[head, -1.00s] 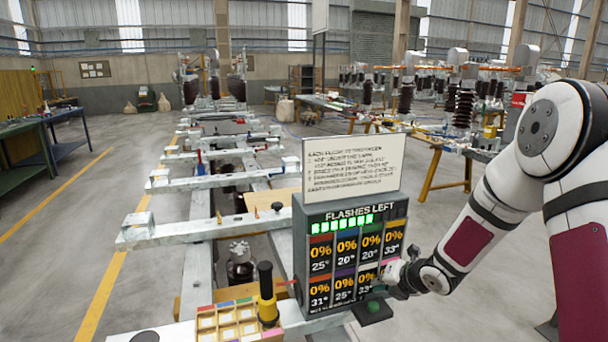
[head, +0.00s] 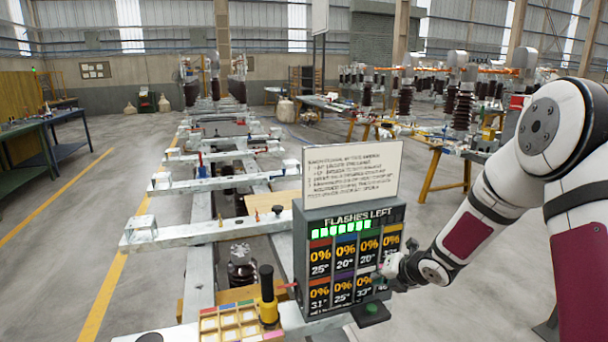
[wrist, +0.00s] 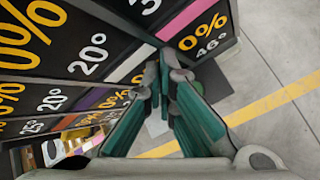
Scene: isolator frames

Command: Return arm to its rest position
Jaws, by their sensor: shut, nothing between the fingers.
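My arm (head: 468,236) reaches in from the right side of the head view. My gripper (head: 384,272) is at the right edge of the display box (head: 300,262), in front of its lower right corner. In the wrist view my gripper (wrist: 162,75) shows its two green-sided fingers closed together at the tips, with nothing between them. The display panels fill the upper left of that view, close beside the fingers. I cannot tell whether the fingers touch the box.
A green button on a dark base (head: 371,311) sits below my gripper. A sorting tray (head: 232,322) and a black-and-yellow handled tool (head: 267,296) stand left of the box. A white sign (head: 352,172) rises above it. Open floor (head: 440,318) lies to the right.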

